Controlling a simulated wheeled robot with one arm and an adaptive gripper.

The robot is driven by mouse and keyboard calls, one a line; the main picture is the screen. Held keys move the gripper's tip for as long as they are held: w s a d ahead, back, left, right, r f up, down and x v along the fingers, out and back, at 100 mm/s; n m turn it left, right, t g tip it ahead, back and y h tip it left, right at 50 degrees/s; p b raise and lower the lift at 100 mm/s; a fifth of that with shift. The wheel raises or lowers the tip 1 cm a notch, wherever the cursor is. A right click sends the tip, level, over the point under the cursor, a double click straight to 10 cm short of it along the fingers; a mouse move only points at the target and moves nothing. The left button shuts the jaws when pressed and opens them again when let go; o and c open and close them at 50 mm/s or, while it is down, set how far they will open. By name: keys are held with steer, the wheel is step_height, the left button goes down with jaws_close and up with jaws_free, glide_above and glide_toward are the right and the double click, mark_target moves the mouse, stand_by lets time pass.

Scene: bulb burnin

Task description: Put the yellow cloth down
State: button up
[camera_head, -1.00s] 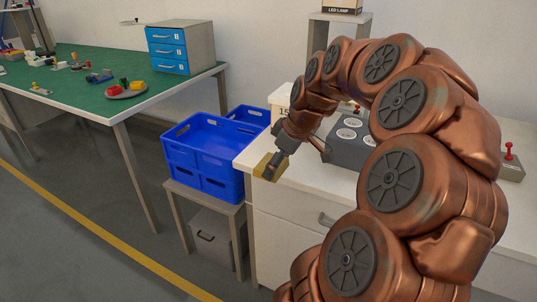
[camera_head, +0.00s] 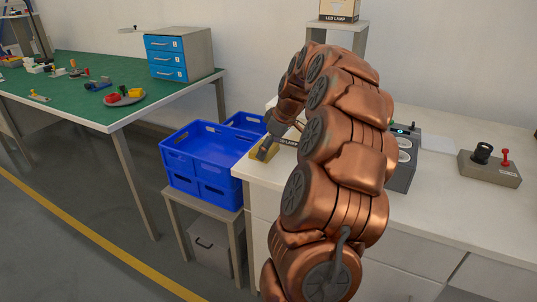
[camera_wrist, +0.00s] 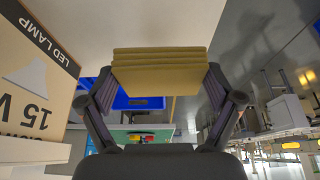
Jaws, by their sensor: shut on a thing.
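The yellow cloth (camera_wrist: 160,62) is a folded, layered pad across the middle of the wrist view. My gripper (camera_wrist: 160,88) is shut on it, with one finger at each side. In the head view the cloth (camera_head: 258,153) shows at the left end of the white counter (camera_head: 440,190), just beneath my gripper (camera_head: 264,148). I cannot tell whether the cloth touches the counter top. My arm and gripper hide part of the cloth there.
An LED lamp box (camera_wrist: 38,75) stands close beside my gripper. Blue crates (camera_head: 205,155) sit on a low stand left of the counter. A grey tester (camera_head: 403,155) is behind my arm, and a red-lever device (camera_head: 490,167) is farther right.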

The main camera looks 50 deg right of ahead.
steer(key=shift+w+d, duration=0.5)
steer(key=shift+w, duration=0.1)
steer(key=shift+f, duration=1.8)
steer(key=shift+f, duration=0.2)
steer(key=o, duration=1.2)
steer(key=shift+o, duration=0.2)
steer(key=shift+r, duration=0.1)
steer(key=v, duration=1.2)
